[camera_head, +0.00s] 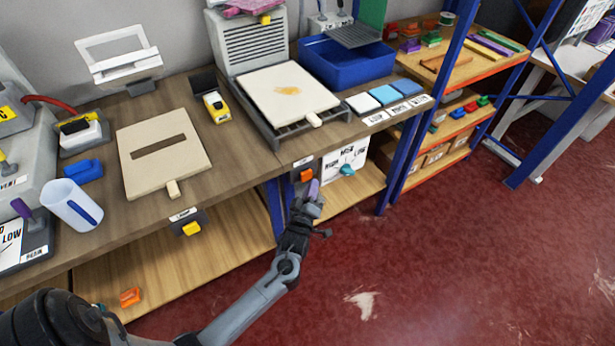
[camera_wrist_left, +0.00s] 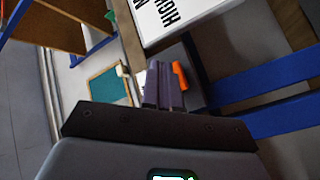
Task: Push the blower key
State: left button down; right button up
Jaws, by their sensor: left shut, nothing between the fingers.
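Two rocker-like keys show on dark boxes at the bench's front edge in the head view. One is an orange key (camera_head: 306,175), the other a yellow key (camera_head: 191,229) further left. Their labels are too small to read, so I cannot tell by name which is the blower key. My left gripper (camera_head: 314,188) is shut and empty, its purple fingertips just right of and slightly below the orange key. In the left wrist view the fingertips (camera_wrist_left: 164,84) point towards the dark box, with the orange key (camera_wrist_left: 180,76) just right of them. Contact cannot be told. My right gripper is not in view.
A white panel with a teal knob (camera_head: 347,169) sits right of the orange key, close to my left gripper. A blue rack post (camera_head: 398,160) stands further right. The wooden bench (camera_head: 240,160) lies above, with a lower shelf (camera_head: 175,265) underneath.

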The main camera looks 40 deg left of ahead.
pick_arm(q)
jog(key=shift+w+a, duration=0.1)
jog(key=shift+a, duration=0.25)
jog(key=shift+w+a, duration=0.1)
jog(key=shift+a, duration=0.4)
dwell(1.0)
jog(key=shift+d, duration=0.15)
jog(key=shift+s+d+p, duration=0.25)
jog(key=shift+d+p, duration=0.1)
jog(key=shift+d, duration=0.4)
jog(key=shift+d, duration=0.1)
